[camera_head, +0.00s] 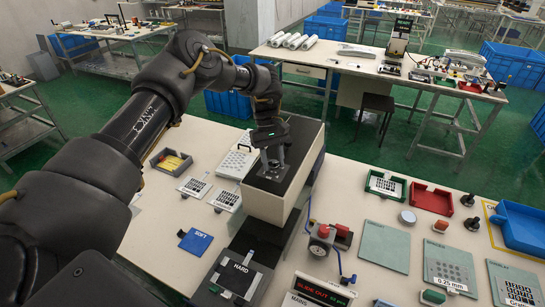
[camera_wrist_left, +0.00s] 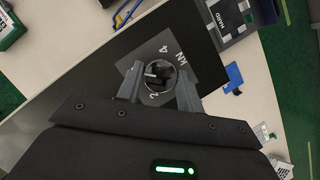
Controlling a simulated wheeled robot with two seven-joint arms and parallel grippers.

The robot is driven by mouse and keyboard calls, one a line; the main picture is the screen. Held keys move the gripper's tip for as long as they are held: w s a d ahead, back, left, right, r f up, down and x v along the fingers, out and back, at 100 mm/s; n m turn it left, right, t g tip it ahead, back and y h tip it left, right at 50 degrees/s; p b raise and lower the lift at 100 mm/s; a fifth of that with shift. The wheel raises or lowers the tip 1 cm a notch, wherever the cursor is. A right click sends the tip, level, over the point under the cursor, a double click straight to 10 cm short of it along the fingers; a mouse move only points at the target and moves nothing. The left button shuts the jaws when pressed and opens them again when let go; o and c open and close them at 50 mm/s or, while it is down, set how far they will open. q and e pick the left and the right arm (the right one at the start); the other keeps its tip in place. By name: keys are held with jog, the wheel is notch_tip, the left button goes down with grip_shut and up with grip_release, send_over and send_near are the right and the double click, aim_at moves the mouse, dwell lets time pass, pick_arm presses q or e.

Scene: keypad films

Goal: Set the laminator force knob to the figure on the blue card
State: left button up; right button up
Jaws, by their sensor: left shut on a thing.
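My left gripper (camera_head: 272,168) reaches down onto the dark top of a cream box, the laminator (camera_head: 277,208). In the left wrist view the left gripper (camera_wrist_left: 160,92) has its fingers on either side of a small round knob (camera_wrist_left: 157,72), shut on it. The knob sits on a grey dial plate (camera_wrist_left: 185,52) marked 2, 4 and kN. The knob's pointer direction is too small to tell. The blue card (camera_head: 195,241) lies flat on the table left of the laminator; its white print is not clearly legible. It also shows in the left wrist view (camera_wrist_left: 233,75). My right gripper is out of view.
Green and red trays (camera_head: 430,198) and a blue bin (camera_head: 522,227) are further right.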

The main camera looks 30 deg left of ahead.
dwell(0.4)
pick_arm(q)
jog(key=o, duration=1)
jog(key=shift+r, duration=0.2)
notch_tip(320, 180, up, 2)
jog(key=shift+r+p, duration=0.15)
jog(key=shift+p, duration=0.4)
jog(key=s+d+r+b, duration=0.6)
jog(key=s+r, duration=0.4)
jog(key=s, duration=0.2)
jog(key=shift+s+b, duration=0.3)
jog(key=shift+b, duration=0.6)
